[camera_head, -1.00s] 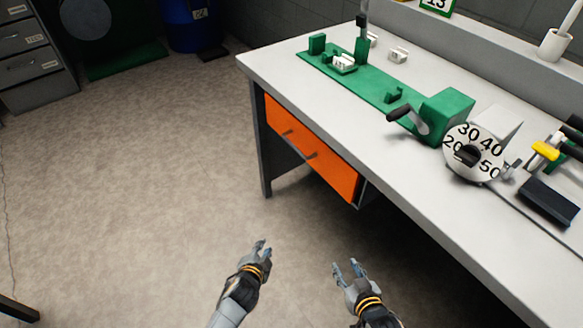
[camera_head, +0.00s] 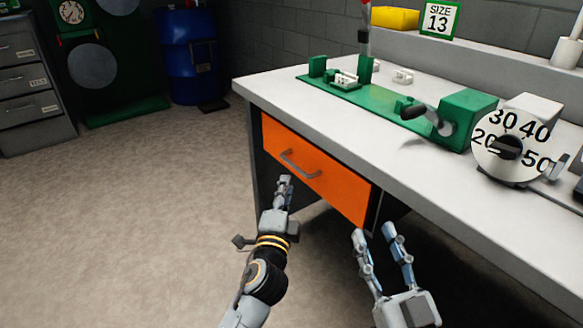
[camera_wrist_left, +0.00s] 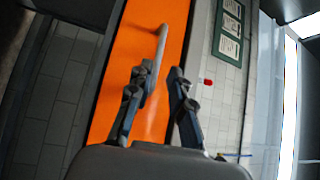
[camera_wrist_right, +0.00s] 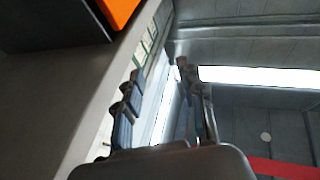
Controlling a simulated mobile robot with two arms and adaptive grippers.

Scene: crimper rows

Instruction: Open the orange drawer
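The orange drawer (camera_head: 335,182) is set under the workbench top and looks closed, its front flush with the frame. It has a grey bar handle (camera_head: 300,166). My left gripper (camera_head: 284,182) is just below and in front of the handle. In the left wrist view, its two fingers (camera_wrist_left: 160,75) are apart, with the handle (camera_wrist_left: 160,45) near the left finger and nothing held; contact cannot be told. My right gripper (camera_head: 374,232) is open and empty, below the bench's front edge and right of the drawer. It also shows open in the right wrist view (camera_wrist_right: 158,70).
The grey workbench top (camera_head: 420,160) overhangs the drawer. On it stand a green fixture (camera_head: 385,107) and a numbered dial (camera_head: 518,145). A blue barrel (camera_head: 187,58) and grey cabinet (camera_head: 30,85) stand at the back left. The floor to the left is clear.

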